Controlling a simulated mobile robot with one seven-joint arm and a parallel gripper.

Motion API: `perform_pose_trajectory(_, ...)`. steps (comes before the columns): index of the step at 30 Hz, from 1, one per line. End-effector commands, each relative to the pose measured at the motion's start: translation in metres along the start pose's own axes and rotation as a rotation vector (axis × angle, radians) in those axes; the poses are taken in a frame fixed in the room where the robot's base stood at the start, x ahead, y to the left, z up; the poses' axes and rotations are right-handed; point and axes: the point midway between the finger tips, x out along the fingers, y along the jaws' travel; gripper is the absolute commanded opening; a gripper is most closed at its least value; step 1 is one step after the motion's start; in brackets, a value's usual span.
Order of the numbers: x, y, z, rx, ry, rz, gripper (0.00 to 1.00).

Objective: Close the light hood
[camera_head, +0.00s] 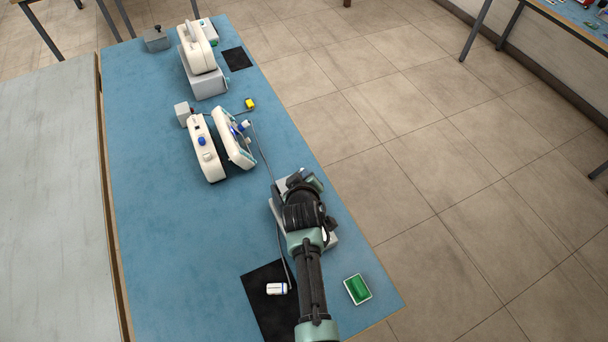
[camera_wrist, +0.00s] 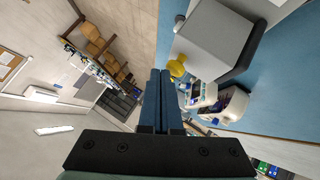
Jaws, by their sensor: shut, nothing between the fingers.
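A white two-part device stands mid-table: a long white body (camera_head: 203,148) with a blue knob, and a tilted white part (camera_head: 233,138) to its right, apart at the top, which looks like an open hood. I cannot tell for certain which part is the light hood. The white parts also show in the wrist view (camera_wrist: 232,104). My gripper (camera_wrist: 160,72) is shut and empty, its dark blue fingers side by side. In the head view my arm reaches over a grey box (camera_head: 333,240) nearer the front, and hides much of it; the fingertips are not clear there.
Another white device (camera_head: 196,47) stands on a grey box at the far end. A small yellow block (camera_head: 250,104) lies by the right edge. The left side is clear.

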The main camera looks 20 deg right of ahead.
Motion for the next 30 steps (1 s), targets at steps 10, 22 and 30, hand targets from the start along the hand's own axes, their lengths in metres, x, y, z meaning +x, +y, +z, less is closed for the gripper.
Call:
perform_pose_trajectory(10,0.000,0.001,-0.001,0.001,0.000,0.001,0.00)
perform_pose_trajectory(22,-0.010,0.009,-0.010,0.001,0.001,0.000,0.00)
perform_pose_trajectory(30,-0.021,0.019,-0.030,0.000,0.003,0.001,0.00)
